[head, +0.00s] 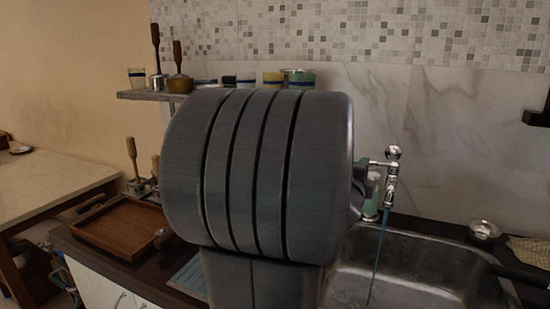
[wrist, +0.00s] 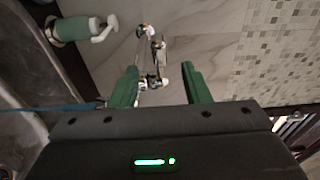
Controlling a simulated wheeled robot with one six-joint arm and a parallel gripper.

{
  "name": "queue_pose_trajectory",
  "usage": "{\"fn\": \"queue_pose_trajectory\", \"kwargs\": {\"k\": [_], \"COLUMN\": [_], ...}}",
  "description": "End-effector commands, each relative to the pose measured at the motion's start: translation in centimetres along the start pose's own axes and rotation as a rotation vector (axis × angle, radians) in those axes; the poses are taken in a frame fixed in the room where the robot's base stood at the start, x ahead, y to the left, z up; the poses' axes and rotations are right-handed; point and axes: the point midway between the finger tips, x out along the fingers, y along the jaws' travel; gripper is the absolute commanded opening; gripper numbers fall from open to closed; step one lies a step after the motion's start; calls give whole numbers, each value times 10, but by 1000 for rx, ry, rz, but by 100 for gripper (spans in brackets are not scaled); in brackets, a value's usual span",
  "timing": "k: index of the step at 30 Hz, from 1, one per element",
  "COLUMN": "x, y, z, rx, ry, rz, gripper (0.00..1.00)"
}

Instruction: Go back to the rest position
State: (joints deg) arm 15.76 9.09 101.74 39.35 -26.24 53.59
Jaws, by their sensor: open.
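In the wrist view, my gripper (wrist: 163,88) shows two green fingers set well apart, with nothing held between them. Beyond the fingers, in the gap, is the chrome tap (wrist: 155,60) against the marble wall; I cannot tell how far off it is.
A shelf (head: 142,94) with jars and several cups runs behind my arm. A wooden tray (head: 118,228) lies on the counter at left. A green dispenser (wrist: 75,28) is at upper left in the wrist view. A small metal bowl (head: 484,229) sits right of the sink.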

Motion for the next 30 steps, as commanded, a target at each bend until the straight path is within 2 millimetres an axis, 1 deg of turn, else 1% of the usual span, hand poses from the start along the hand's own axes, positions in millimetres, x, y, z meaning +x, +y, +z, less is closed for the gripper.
{"fn": "queue_pose_trajectory", "kwargs": {"k": [1,9,16,22,30], "x": [9,52,84,99,101], "y": [0,0,0,0,0], "z": [0,-1,-1,-1,0], "rx": [1,0,0,1,2], "ry": [2,2,2,1,3], "rz": [1,1,2,1,0], "gripper": [43,43,43,43,43]}}
